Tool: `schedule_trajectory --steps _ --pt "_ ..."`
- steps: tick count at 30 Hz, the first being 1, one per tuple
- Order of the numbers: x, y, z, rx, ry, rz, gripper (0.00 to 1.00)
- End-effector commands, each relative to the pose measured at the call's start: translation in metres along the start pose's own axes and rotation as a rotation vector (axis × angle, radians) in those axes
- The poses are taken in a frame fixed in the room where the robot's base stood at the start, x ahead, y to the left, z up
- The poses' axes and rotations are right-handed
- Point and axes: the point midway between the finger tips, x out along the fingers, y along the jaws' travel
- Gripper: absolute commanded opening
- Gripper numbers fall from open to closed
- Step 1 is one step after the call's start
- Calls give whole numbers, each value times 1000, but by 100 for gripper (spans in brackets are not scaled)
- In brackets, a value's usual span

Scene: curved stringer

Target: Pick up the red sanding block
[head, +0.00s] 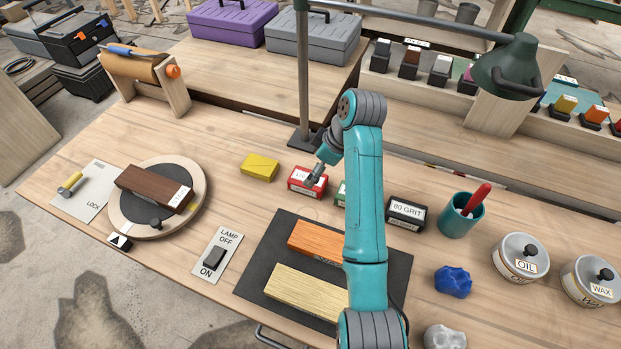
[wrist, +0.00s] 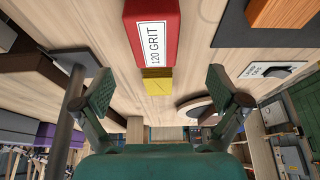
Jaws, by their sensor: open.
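The red sanding block (head: 298,188) sits on the workbench, right of a yellow block (head: 260,167). In the wrist view the red block (wrist: 170,12) is at the top, with a white "120 GRIT" label, and the yellow block (wrist: 158,84) lies beyond it. In the head view my gripper (head: 316,176) overlaps the red block and hides part of it. In the wrist view my gripper (wrist: 160,78) has its two fingers spread wide, with nothing between them. I cannot tell its exact height above the block.
A green block (head: 340,194) is mostly hidden behind my arm. A black "80 GRIT" block (head: 405,214) stands further right. The lamp post (head: 303,90) rises close behind the red block. A dark mat (head: 262,262) with two wooden pieces lies in front.

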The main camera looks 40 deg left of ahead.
Motion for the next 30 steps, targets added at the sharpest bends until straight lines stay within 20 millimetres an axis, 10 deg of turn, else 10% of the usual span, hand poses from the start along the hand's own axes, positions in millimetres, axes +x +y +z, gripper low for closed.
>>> schedule_trajectory --steps 19,30 --pt "68 8 1 0 -1 -1 97" --pt "74 8 1 -1 0 2 97"
